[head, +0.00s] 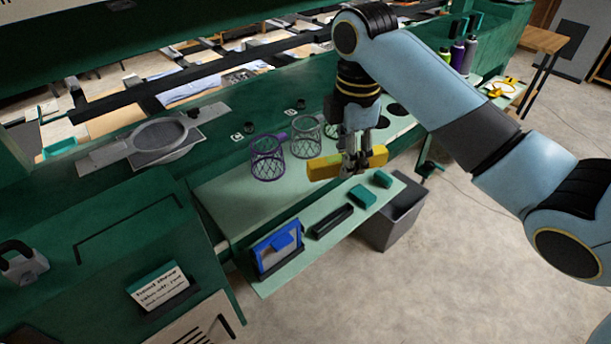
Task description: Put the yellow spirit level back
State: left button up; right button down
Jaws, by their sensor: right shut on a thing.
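The yellow spirit level (324,168) is a short yellow bar. My right gripper (352,165) is shut around its middle and holds it roughly level, above the front part of the pale green worktop (228,204). The fingers hide the middle of the bar. Below it, a narrow front shelf (292,268) carries a blue item in a holder (279,248), a long black open tray (333,221) and two teal blocks (362,196). My left gripper does not show.
Wire baskets, one purple (267,158) and one grey (305,137), stand behind the level. A grey bin (394,217) is under the shelf's right end. Bottles (457,55) stand at the back right. The floor at front right is clear.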

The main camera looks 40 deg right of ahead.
send_over(303, 184)
notch_tip(303, 184, down, 6)
jog(key=shift+s+r, duration=0.1)
notch_tip(303, 184, down, 4)
jog(key=shift+r+p, duration=0.1)
jog(key=shift+p, duration=0.3)
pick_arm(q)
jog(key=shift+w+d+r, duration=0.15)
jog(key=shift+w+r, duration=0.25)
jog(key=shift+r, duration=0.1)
pick_arm(e)
jog(key=shift+f, duration=0.2)
jog(key=shift+f, duration=0.1)
jog(key=c, duration=1.1)
grip_release()
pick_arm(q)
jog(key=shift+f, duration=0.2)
pick_arm(e)
notch_tip(303, 184, up, 12)
jog(key=shift+r, duration=0.1)
